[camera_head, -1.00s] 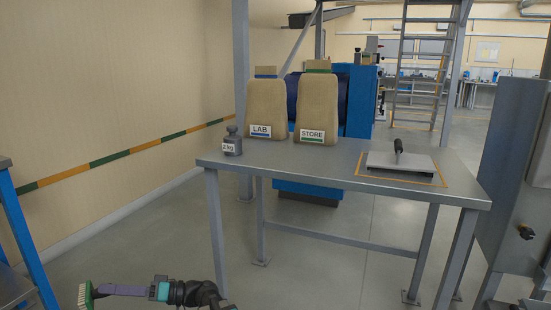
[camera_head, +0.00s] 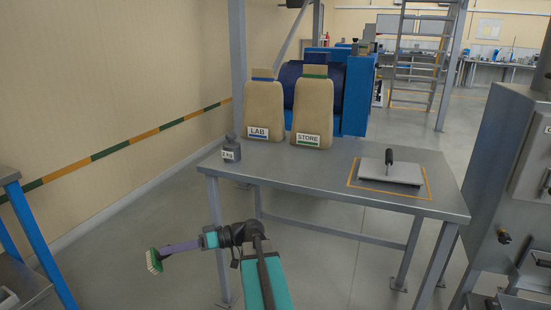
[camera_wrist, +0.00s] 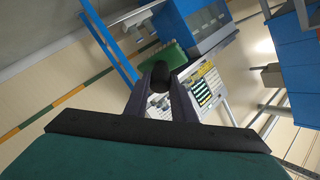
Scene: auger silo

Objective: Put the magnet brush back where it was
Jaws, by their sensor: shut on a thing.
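The brush (camera_head: 154,261) has a green head with pale bristles and shows at the lower left in the head view, in front of the metal table. Its green head also shows in the wrist view (camera_wrist: 165,60), beyond a dark round part between the fingers. My gripper (camera_head: 180,247) has long purple-grey fingers and is shut on the brush, holding it in the air above the floor. In the wrist view my gripper's fingers (camera_wrist: 160,95) converge on the brush's dark part. Whether this is the magnet brush is not marked on it.
The metal table (camera_head: 310,180) carries a 2 kg weight (camera_head: 231,149), a LAB sack (camera_head: 263,110), a STORE sack (camera_head: 312,112) and a grey plate with a black handle (camera_head: 390,172) inside an orange outline. A blue-framed bench (camera_head: 35,235) stands at left. A grey cabinet (camera_head: 505,180) stands at right.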

